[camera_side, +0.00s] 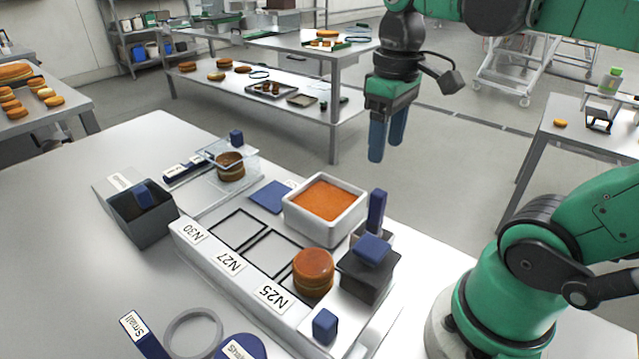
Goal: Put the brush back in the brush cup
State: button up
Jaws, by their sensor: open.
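My gripper (387,146) hangs in the air, blue fingers pointing down and a gap between them. It is open and empty, above and behind the white tray. An upright blue handle (376,210), which looks like the brush, stands at the right end of the tray, below my gripper and apart from it. A dark block (368,278) with a blue knob (372,250) stands in front and covers part of the cup.
The white tray (205,262) has labelled slots; a brown round (313,272) sits by N25. A white tub (325,211) holds orange filling. A grey bin (145,222), a clear press (231,164) over another round, and a grey ring (193,332) lie around. Air around my gripper is clear.

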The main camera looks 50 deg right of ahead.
jog(key=w+a+f+t, duration=0.5)
jog(key=t, duration=0.2)
jog(key=shift+w+a+f, duration=0.25)
jog(key=shift+w+f, duration=0.1)
